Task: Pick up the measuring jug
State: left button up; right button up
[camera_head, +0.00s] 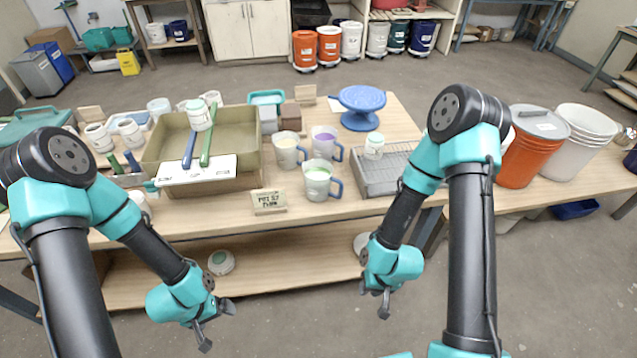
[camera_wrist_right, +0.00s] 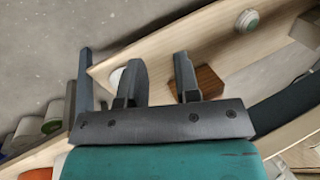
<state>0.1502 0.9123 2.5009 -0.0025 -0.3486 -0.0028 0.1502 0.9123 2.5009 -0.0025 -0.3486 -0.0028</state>
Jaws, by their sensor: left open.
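Three grey jugs with handles stand on the wooden table in the head view. The front jug (camera_head: 318,183) has a blue handle and a green content. The left jug (camera_head: 287,152) holds something cream, and the right jug (camera_head: 325,145) holds something purple. I cannot tell which one is meant. My left gripper (camera_head: 215,325) is open and empty, low in front of the table and left of the jugs. My right gripper (camera_head: 375,295) is also low in front of the table, right of the jugs. Its fingers (camera_wrist_right: 158,75) stand apart with nothing between them in the right wrist view.
A wire rack tray (camera_head: 385,172) with a small jar (camera_head: 374,146) and a blue turntable (camera_head: 361,104) stand right and behind.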

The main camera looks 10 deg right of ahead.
aim_at(324, 185)
jog(key=w+a+r+m+t+h, duration=0.1)
jog(key=w+a+r+t+h, duration=0.2)
jog(key=w, duration=0.4)
jog(key=w+a+r+m+t+h, duration=0.1)
jog(key=w+a+r+t+h, duration=0.2)
jog(key=w+r, duration=0.35)
jog(key=a+r+m+t+h, duration=0.1)
jog(key=a+r+m+h, duration=0.1)
jog(key=r, duration=0.4)
jog(key=s+a+r+m+t+h, duration=0.1)
jog(key=a+r+m+t+h, duration=0.1)
jog(key=a+r+h, duration=0.2)
jog(key=a+r, duration=0.3)
jog(key=shift+a+r+h, duration=0.15)
jog(key=shift+r+h, duration=0.15)
jog(key=shift+h, duration=0.1)
jog(key=x, duration=1.2)
jog(key=shift+w, duration=0.2)
